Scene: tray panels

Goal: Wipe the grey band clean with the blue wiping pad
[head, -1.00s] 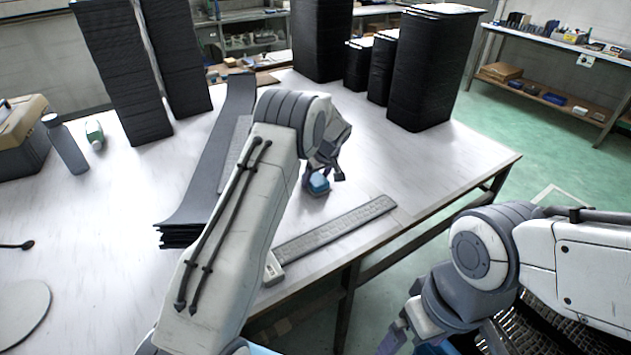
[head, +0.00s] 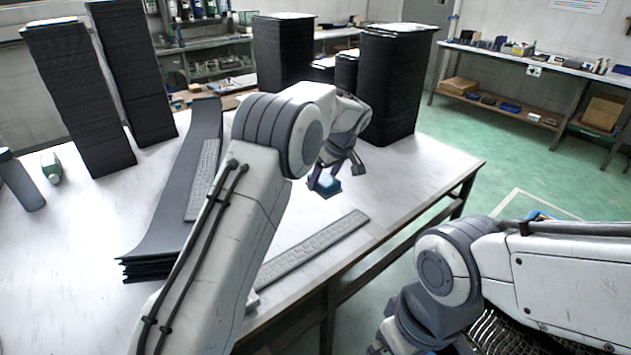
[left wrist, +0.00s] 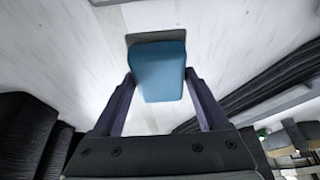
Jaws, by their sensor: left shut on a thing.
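My left gripper (head: 336,178) is shut on the blue wiping pad (head: 326,188), low over the white tabletop. In the left wrist view the pad (left wrist: 158,72) sits between the two fingers (left wrist: 158,95), with a grey edge (left wrist: 140,38) showing past its far side. I cannot tell whether the pad touches the table. A grey textured strip (head: 312,248) lies along the table's near edge, and my left arm hides its left end. I cannot tell whether this strip is the grey band. My right gripper (head: 380,349) is barely in view at the bottom edge.
Tall black stacks (head: 395,85) stand at the back and left (head: 75,95). The tabletop right of the pad (head: 420,170) is clear up to its edge.

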